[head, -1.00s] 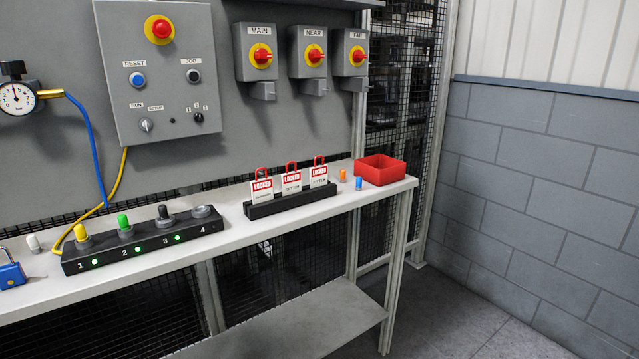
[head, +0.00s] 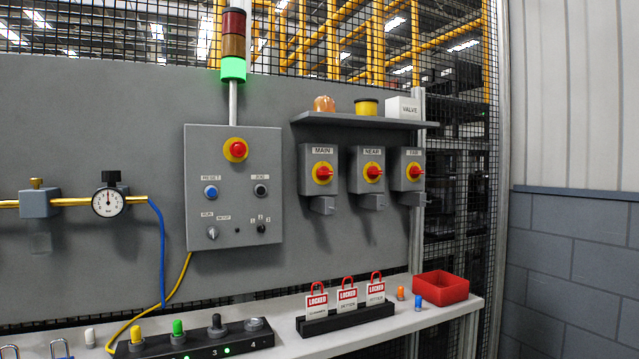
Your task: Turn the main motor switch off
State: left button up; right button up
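The main motor switch (head: 322,173) is a red rotary handle on a yellow disc. It sits on a grey box labelled MAIN (head: 313,185), mounted on the grey panel under a shelf. The red handle looks roughly horizontal, like those on the two boxes to its right. Neither of my grippers shows in the head view.
The NEAR switch (head: 373,172) and a third switch (head: 414,172) are right of MAIN. The control box (head: 236,205) is on the left, below a stack light (head: 233,70) glowing green. Lockout tags (head: 347,300) and a red bin (head: 441,288) stand on the bench (head: 400,325).

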aim_at(322, 173)
jog(key=i+l, duration=0.45)
jog(key=i, duration=0.15)
jog(key=i+l, duration=0.9)
jog(key=i, duration=0.25)
jog(key=z, duration=0.05)
